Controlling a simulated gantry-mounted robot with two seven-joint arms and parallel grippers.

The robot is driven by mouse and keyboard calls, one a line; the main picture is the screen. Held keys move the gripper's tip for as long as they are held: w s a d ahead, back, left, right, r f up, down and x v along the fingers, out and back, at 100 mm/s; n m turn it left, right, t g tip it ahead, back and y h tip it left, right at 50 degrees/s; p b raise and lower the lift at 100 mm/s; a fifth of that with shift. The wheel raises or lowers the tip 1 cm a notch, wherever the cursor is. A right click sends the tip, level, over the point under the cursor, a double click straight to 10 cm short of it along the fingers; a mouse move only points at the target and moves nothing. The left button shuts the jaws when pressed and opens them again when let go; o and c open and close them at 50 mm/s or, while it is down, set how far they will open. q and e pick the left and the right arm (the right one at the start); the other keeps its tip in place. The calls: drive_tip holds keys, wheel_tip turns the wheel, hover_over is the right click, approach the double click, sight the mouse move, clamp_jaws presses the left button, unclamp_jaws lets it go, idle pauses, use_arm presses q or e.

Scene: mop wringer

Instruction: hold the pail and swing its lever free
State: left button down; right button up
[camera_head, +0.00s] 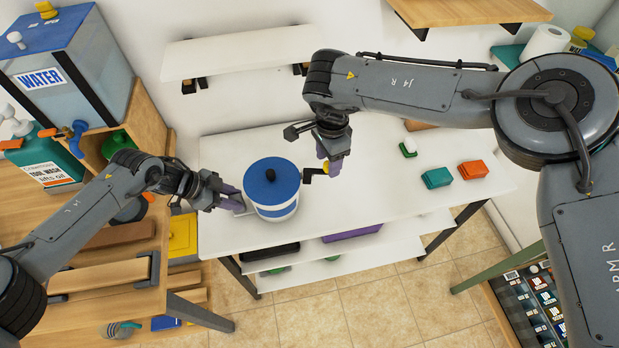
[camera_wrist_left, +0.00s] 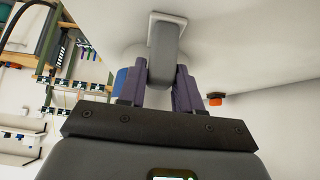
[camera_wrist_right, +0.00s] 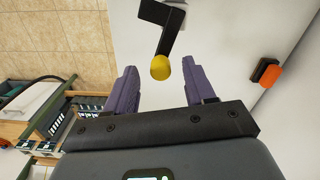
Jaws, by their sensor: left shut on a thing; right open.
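The pail (camera_head: 274,196) stands on the white table, a white body with a blue band and a blue lid with a dark knob. The lever (camera_head: 309,173) is a black bent arm at the pail's right side with a yellow knob. My right gripper (camera_wrist_right: 160,85) is open above the lever. In the right wrist view the yellow knob (camera_wrist_right: 161,68) lies between and just beyond the fingertips, apart from both fingers.
A teal block (camera_head: 436,178), an orange block (camera_head: 473,170) and a small green-and-white item (camera_head: 408,147) sit on the table to the right. A blue-topped water tank (camera_head: 66,75) and a wooden bench (camera_head: 105,275) are at the left. The table's (camera_head: 390,200) right half is mostly clear.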

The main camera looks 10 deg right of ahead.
use_arm(q)
drive_tip(key=shift+s+a+f, duration=0.1)
drive_tip(key=shift+f, duration=0.15)
use_arm(e)
wheel_tip(320, 180, up, 12)
drive_tip(key=shift+f, duration=0.25)
drive_tip(key=shift+w, duration=0.1)
use_arm(q)
drive_tip(key=c, duration=0.8)
unclamp_jaws()
drive_tip(key=shift+s, duration=0.1)
drive_tip(key=shift+o, duration=0.6)
drive_tip(key=shift+r, duration=0.15)
